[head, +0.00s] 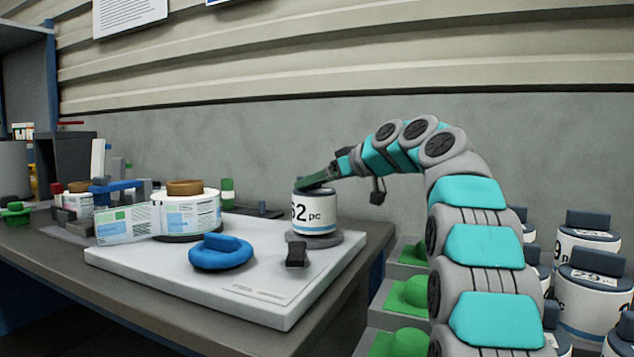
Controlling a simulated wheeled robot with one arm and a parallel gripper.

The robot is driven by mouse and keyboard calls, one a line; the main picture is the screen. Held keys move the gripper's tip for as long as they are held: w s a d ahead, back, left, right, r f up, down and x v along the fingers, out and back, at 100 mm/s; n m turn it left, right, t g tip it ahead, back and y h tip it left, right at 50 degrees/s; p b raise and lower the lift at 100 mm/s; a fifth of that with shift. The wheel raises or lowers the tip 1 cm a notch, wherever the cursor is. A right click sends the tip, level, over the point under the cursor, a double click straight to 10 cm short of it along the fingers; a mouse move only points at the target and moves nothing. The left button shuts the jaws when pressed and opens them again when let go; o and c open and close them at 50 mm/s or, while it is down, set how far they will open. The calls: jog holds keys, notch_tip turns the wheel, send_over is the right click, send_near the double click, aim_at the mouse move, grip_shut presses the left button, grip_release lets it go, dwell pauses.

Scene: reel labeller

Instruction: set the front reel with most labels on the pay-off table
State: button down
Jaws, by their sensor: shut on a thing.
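A white reel (314,215) with a blue band and a "62 pc" marking is upright over a grey round disc, which looks like the pay-off table (325,241), at the right of the white board. Its underside seems to rest on the disc, though a tiny gap cannot be ruled out. My gripper (312,186) reaches in from the right and is shut on the dark top of this reel. The fingertips are small and partly merge with the dark top.
A blue knobbed disc (220,253) and a small dark block (297,254) are on the white board (180,275). A label reel (186,214) with its strip stands left. Several reels (588,290) stand at right, beside bare green holders (409,292).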

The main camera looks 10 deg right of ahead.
jog(key=shift+f+b, duration=0.6)
grip_release()
jog(key=shift+s+r, duration=0.1)
jog(key=v, duration=1)
jog(key=shift+s+d+b, duration=0.25)
jog(key=shift+d+b, duration=0.1)
dwell(0.4)
jog(key=shift+s+r, duration=0.1)
